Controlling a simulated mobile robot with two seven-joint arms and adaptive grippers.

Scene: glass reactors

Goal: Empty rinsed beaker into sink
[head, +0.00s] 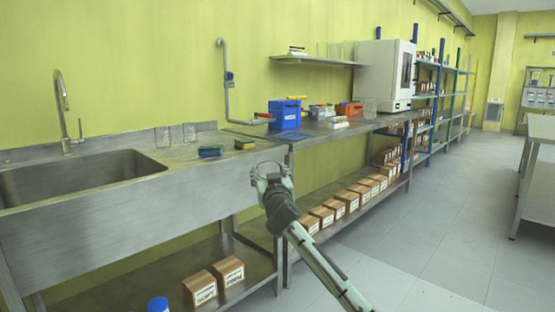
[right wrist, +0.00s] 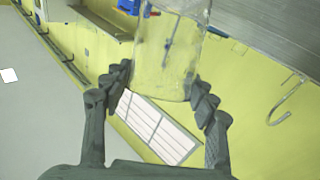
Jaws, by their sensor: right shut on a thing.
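The clear glass beaker (right wrist: 168,55) is between the two dark fingers of my right gripper (right wrist: 161,88) in the right wrist view. The fingers are shut on its sides. I cannot make out any liquid in it. In the head view my right gripper (head: 270,172) is in front of the bench, to the right of the sink. There the beaker is too faint to tell apart. The metal sink basin (head: 90,183) is at the left, under a tall curved tap (head: 64,115). My left gripper is not in view.
Two clear glasses (head: 176,135) stand behind the sink's right edge. Two sponges (head: 211,151) lie on the counter right of the basin. A blue box (head: 285,114) stands on the adjoining bench. Cardboard boxes (head: 228,270) are on the lower shelf.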

